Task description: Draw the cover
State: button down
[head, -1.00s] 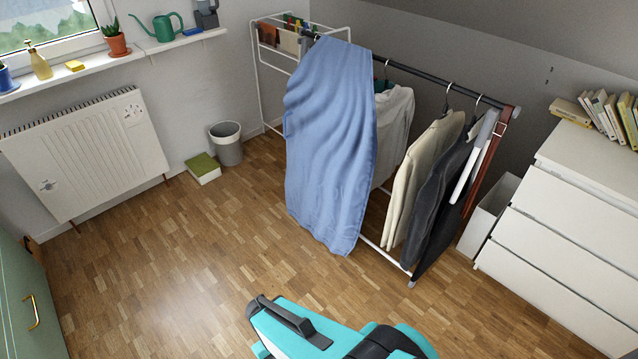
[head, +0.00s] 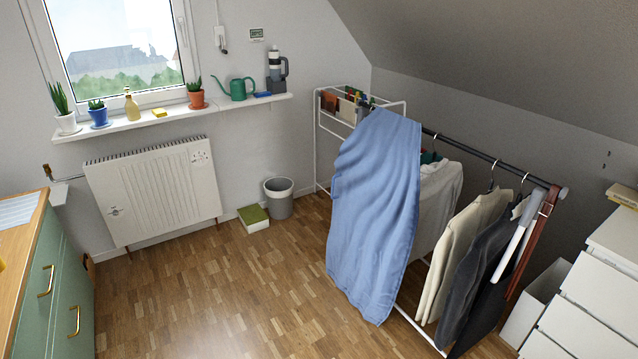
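A blue cloth cover (head: 375,205) hangs over the left part of the rail of a clothes rack (head: 470,152). It drapes in folds down the front, and its lower edge ends near the floor. The rail continues bare to the right of it. It hides part of a pale garment (head: 437,205) behind it. A cream jacket (head: 460,245) and a dark jacket (head: 485,270) hang uncovered farther right. My gripper is not in view.
A white drawer unit (head: 590,310) and a white bin (head: 535,298) stand right of the rack. A grey bin (head: 279,200) and a green-topped box (head: 253,218) stand near the radiator (head: 155,190). A green cabinet (head: 60,290) is at left. The wooden floor (head: 220,300) between is clear.

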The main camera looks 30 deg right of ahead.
aim_at(376, 186)
jog(key=u, duration=0.4)
jog(key=k, duration=1.15)
jog(key=z, duration=0.15)
jog(key=i, duration=0.8)
jog(key=z, duration=0.65)
jog(key=i, duration=0.8)
jog(key=u, duration=0.55)
jog(key=i, duration=0.8)
jog(key=u, duration=0.4)
